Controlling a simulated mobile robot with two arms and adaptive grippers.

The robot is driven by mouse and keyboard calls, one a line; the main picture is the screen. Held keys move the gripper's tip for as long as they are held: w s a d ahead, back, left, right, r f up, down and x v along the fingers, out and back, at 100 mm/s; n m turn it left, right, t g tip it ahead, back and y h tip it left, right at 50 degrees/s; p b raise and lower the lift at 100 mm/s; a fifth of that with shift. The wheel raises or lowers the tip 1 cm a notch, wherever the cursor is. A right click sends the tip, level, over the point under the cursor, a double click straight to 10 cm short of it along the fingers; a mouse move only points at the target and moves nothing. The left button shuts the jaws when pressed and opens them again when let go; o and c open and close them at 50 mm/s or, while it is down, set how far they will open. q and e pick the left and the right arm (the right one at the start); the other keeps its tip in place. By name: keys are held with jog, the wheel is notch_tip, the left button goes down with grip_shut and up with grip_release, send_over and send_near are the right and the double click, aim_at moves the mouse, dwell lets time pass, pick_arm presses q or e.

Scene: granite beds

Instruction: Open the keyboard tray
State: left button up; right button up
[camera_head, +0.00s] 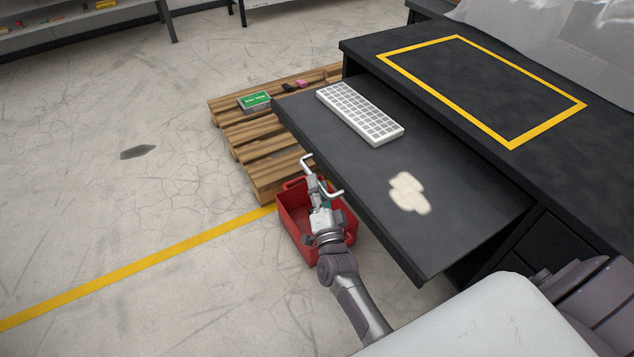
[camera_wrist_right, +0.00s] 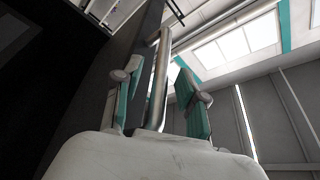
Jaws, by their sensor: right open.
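The keyboard tray (camera_head: 440,170) is a dark flat panel that stands out from under the black desk's top. A white keyboard (camera_head: 360,113) and a beige patch (camera_head: 409,192) are on it. A thin metal handle (camera_head: 306,160) is on the tray's front edge. My right gripper (camera_head: 319,189) is at this handle, in front of the tray edge. In the right wrist view the handle's metal bar (camera_wrist_right: 160,80) runs between the open, teal-padded fingers. Whether either finger touches it I cannot tell. My left gripper is not in view.
A red crate (camera_head: 288,217) stands on the floor below my right gripper. A wooden pallet (camera_head: 235,135) with a green box (camera_head: 254,101) lies behind it. The black desk (camera_head: 470,85) has a yellow outline on top. The floor to the left is mostly clear.

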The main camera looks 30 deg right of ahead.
jog(key=v, duration=1)
jog(key=shift+s, duration=0.3)
